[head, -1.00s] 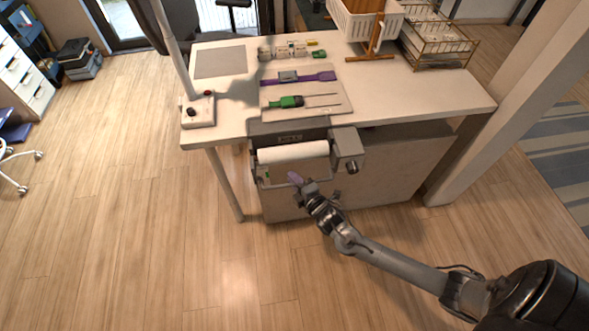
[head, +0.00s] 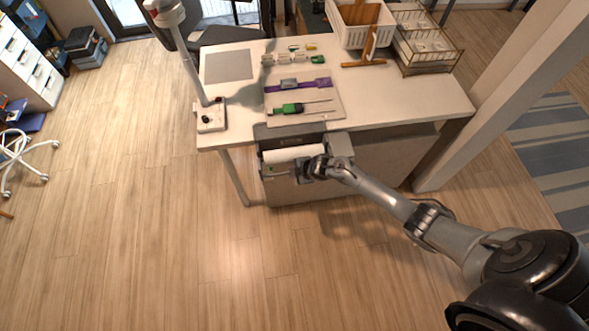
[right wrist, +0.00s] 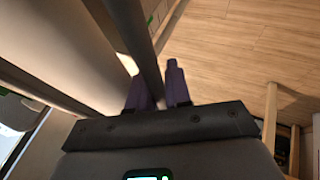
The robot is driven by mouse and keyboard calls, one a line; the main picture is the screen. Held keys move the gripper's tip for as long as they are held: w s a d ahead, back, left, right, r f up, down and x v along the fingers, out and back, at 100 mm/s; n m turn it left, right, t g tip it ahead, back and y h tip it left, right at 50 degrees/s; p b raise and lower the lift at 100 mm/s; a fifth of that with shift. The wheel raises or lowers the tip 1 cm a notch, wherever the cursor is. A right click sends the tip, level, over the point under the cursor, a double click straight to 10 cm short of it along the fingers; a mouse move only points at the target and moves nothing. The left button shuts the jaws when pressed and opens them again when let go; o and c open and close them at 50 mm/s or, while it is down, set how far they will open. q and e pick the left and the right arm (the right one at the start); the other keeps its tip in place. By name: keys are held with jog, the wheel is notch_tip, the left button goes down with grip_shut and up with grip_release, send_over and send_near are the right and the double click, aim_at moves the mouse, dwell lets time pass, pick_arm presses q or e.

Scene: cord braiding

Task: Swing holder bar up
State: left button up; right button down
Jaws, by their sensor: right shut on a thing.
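The paper-roll holder hangs on the front edge of the table, with a white roll (head: 288,154) in it. The thin grey holder bar (head: 277,173) runs along the front of the roll. My right gripper (head: 303,171) is at the bar's right part, and my wrist hides much of the contact. In the right wrist view the dark bar (right wrist: 133,35) passes between the two purple fingers (right wrist: 158,88), which are shut on it. The left gripper is not in view.
The white table (head: 390,105) above holds a board with a green-handled tool (head: 287,108), a white basket (head: 345,35) and a wire rack (head: 432,55). A lamp base (head: 210,117) stands at the table's left corner. The wooden floor in front is clear.

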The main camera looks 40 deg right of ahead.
jog(key=shift+w+d+m+g+y, duration=0.25)
jog(key=shift+g+y, duration=0.25)
jog(key=shift+g, duration=0.5)
jog(key=c, duration=1.1)
grip_release()
jog(key=shift+a, duration=0.1)
jog(key=shift+c, duration=0.2)
